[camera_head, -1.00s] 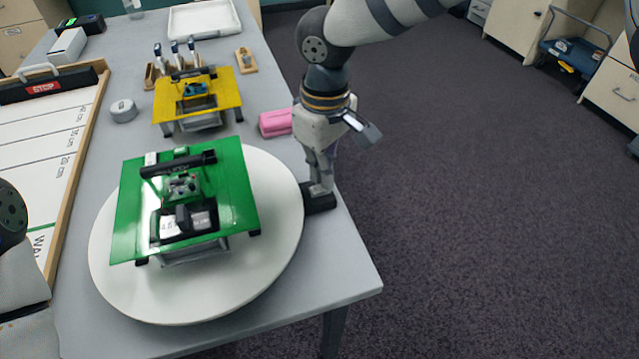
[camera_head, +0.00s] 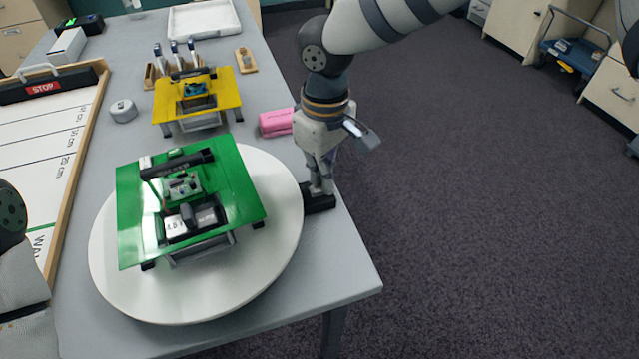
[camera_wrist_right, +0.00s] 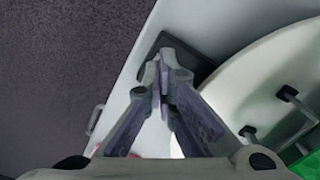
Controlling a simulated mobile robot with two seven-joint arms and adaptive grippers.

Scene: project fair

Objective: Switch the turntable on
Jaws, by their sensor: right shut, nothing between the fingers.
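The turntable is a round white disc (camera_head: 275,255) on the near part of the table, carrying a green-topped model (camera_head: 240,185). A small black box (camera_head: 322,204) sits at the disc's right, by the table edge. My right gripper (camera_head: 320,188) points down at this box, its fingertips at or just over its top. In the right wrist view the gripper (camera_wrist_right: 163,88) is shut and empty, in front of the dark box (camera_wrist_right: 190,55). The fingers hide part of the box, and I cannot tell whether they touch it. My left gripper's fingers are not seen.
A yellow-topped model (camera_head: 228,90), a pink block (camera_head: 275,122) and a grey round object (camera_head: 123,110) stand farther back on the table (camera_head: 330,270). A white board with a wooden frame (camera_head: 72,165) lies at left. Open floor lies right of the table.

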